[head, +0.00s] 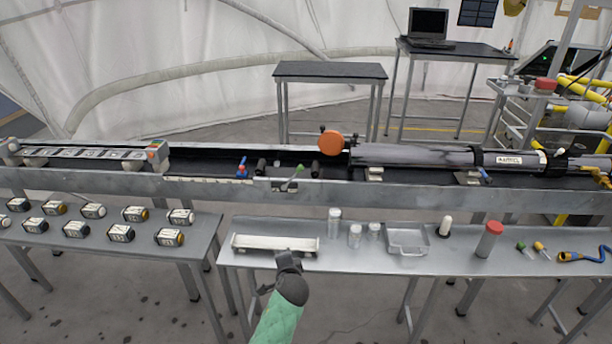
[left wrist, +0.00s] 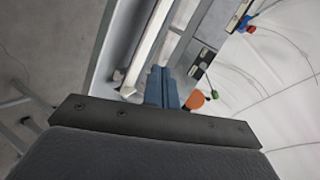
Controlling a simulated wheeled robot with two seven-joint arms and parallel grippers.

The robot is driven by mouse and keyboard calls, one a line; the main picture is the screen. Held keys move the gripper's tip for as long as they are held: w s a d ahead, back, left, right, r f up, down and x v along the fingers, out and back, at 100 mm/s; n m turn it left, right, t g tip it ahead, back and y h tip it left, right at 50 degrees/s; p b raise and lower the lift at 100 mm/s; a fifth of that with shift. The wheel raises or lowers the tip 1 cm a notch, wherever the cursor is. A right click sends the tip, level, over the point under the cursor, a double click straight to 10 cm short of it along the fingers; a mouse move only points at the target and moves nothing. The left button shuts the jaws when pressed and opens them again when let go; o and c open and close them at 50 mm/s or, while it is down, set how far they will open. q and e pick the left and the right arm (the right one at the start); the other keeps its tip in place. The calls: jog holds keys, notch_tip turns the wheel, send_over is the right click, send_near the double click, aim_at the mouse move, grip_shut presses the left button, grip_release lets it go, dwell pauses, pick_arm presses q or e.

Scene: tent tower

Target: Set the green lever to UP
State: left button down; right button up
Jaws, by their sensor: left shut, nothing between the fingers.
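The green lever (head: 298,170) sits on the front of the long metal trough, left of the orange disc. Its green-tipped handle leans up and to the right in the head view. In the left wrist view its green tip (left wrist: 211,92) shows small, right of the fingers. No UP marking is readable. My left gripper (head: 287,258) is over the front table, by the white tray, below and apart from the lever. Its blue-grey fingers (left wrist: 162,88) are together and empty. My right gripper is not in view.
The metal trough (head: 225,190) runs across behind the tables. The front table (head: 350,262) holds the white tray (head: 275,243), several clear jars and a red-capped bottle (head: 489,240). Labelled blocks cover the left table.

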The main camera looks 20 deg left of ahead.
aim_at(293, 177)
pick_arm(q)
jog(key=w+d+r+m+t, duration=0.1)
jog(key=w+r+m+t, duration=0.2)
jog(key=w, duration=0.7)
jog(key=w+d+r+m+t, duration=0.2)
jog(key=w+r+m, duration=0.5)
jog(key=w, duration=0.3)
jog(key=shift+d+r+t, duration=0.2)
jog(key=shift+d+t, duration=0.05)
jog(key=shift+t, duration=0.15)
jog(key=w+a+r+p, duration=0.2)
jog(key=w+a+p, duration=0.3)
jog(key=w+a, duration=0.1)
jog(key=shift+w+r, duration=0.3)
jog(key=shift+r, duration=0.05)
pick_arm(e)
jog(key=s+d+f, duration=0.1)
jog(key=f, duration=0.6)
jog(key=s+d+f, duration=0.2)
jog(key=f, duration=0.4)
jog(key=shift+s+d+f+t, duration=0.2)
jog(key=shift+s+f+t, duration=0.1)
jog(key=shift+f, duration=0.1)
pick_arm(q)
jog(key=shift+a, duration=0.1)
